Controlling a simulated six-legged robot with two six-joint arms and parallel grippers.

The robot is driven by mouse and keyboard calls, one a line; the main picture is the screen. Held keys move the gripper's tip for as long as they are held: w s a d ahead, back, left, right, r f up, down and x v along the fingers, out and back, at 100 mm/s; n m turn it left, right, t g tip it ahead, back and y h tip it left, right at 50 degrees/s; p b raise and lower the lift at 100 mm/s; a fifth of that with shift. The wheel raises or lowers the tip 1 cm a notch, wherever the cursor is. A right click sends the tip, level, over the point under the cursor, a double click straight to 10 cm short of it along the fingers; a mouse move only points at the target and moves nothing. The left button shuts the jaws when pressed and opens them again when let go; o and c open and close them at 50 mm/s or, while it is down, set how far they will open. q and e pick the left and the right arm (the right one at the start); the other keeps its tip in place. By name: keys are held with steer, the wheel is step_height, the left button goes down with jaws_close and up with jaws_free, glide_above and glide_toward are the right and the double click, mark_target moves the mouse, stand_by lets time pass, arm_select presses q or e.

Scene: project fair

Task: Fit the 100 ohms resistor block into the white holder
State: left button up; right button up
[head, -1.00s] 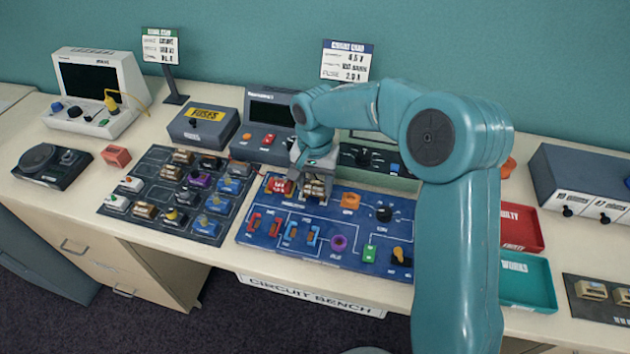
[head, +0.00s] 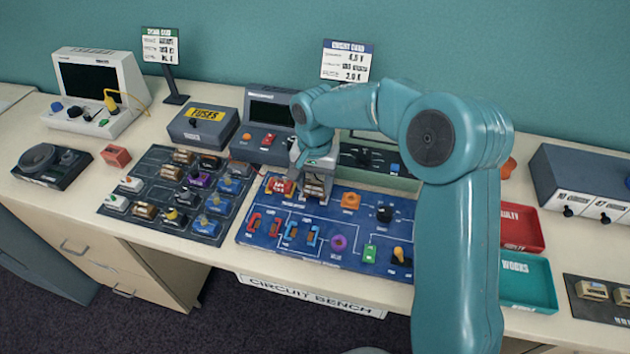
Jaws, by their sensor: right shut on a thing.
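My right gripper (head: 316,176) points down over the upper left part of the blue circuit board (head: 325,262). It is shut on a small tan-and-brown resistor block (head: 315,188), held upright at the board. Its marking is too small to read. The gripper and block hide the spot beneath, so I cannot make out the white holder or whether the block sits in it. My left gripper is not in view.
A dark tray (head: 208,228) with several coloured blocks lies left of the board. A grey meter box (head: 262,128) stands behind. Red (head: 520,230) and teal (head: 525,283) trays lie right of my arm. The orange, purple and green parts stand on the board.

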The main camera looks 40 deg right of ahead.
steer(key=shift+f+b, duration=0.4)
steer(key=shift+f, duration=0.15)
stand_by(0.4)
steer(key=o, duration=1.4)
steer(key=shift+r, duration=0.1)
steer(key=shift+r+p, duration=3)
steer(key=shift+r, duration=0.95)
steer(key=shift+s, duration=0.1)
